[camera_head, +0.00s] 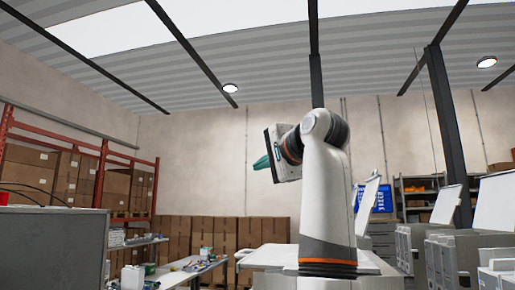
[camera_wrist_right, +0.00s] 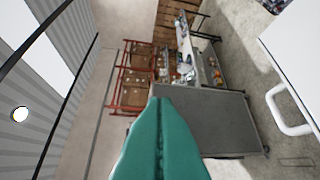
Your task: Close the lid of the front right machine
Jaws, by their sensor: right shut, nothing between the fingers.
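Grey-white machines stand in a row at the right of the head view, with white lids raised: one lid (camera_head: 368,205) by my arm, another (camera_head: 446,205) to its right, and a large one (camera_head: 497,202) at the right edge. I cannot tell for certain which is the front right machine; the large lid at the right edge looks nearest. My right gripper (camera_head: 262,162) is raised left of the lids, clear of them, and points left. Its teal fingers also show in the wrist view (camera_wrist_right: 160,102), shut together and empty. My left gripper is out of view.
A white panel with a white handle (camera_wrist_right: 289,112) is at the right of the wrist view. A grey cabinet (camera_head: 50,250) stands at the left of the head view, near a cluttered bench (camera_head: 195,270). A white table top (camera_head: 265,257) lies behind my arm.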

